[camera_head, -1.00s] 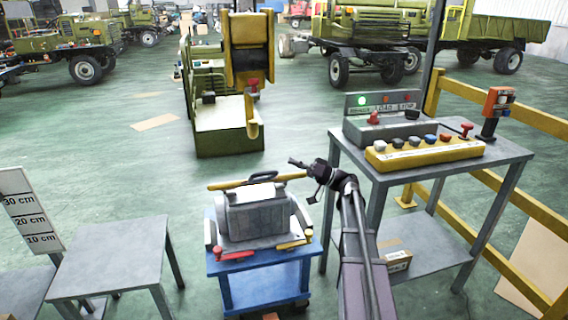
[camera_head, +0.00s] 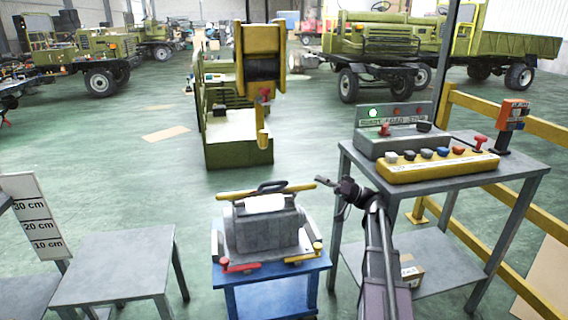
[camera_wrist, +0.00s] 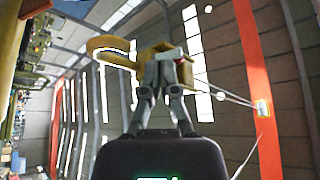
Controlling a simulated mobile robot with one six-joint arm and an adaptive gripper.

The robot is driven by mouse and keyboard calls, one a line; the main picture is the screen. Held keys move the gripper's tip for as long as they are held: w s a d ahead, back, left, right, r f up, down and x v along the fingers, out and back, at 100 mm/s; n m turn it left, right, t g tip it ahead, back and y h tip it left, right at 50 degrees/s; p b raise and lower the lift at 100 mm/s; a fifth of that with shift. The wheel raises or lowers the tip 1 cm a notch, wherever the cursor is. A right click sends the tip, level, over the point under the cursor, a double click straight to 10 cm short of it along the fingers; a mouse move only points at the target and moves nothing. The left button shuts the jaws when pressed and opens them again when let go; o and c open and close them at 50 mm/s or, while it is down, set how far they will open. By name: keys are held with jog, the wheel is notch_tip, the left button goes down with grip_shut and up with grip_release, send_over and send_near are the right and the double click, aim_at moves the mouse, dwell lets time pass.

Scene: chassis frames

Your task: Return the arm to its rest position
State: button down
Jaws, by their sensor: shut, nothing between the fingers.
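My arm rises from the bottom of the head view, between the blue cart (camera_head: 270,298) and the grey control table (camera_head: 455,168). My gripper (camera_head: 322,181) is at its upper end, pointing left. In the picture it lies right of the grey box-like unit (camera_head: 262,232) on the cart, apart from it. In the wrist view the gripper's fingers (camera_wrist: 166,62) are shut with nothing between them. Yellow machine parts (camera_wrist: 112,50) show behind them, with the roof beyond.
A control panel (camera_head: 395,142) and a yellow button box (camera_head: 435,166) stand on the control table. A yellow rail (camera_head: 455,225) runs beside it. A bare grey table (camera_head: 118,262) is at left. A green and yellow machine (camera_head: 238,150) stands ahead on open floor.

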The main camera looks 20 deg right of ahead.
jog(key=shift+a, duration=0.1)
jog(key=s+a+f+m+g+h, duration=0.1)
jog(key=s+a+f+g+h, duration=0.2)
jog(key=a+f, duration=0.45)
jog(key=s+a+f+m+g+h, duration=0.1)
jog(key=s+a+f+g+h, duration=0.15)
jog(key=a+f+h, duration=0.4)
jog(key=s+a+f+m+g+h, duration=0.3)
jog(key=s+a+f+g+h, duration=0.1)
jog(key=s+f+h, duration=0.75)
notch_tip(320, 180, up, 24)
jog(key=p, duration=2.4)
jog(key=shift+s+p, duration=0.2)
jog(key=shift+p, duration=0.15)
jog(key=shift+r, duration=0.2)
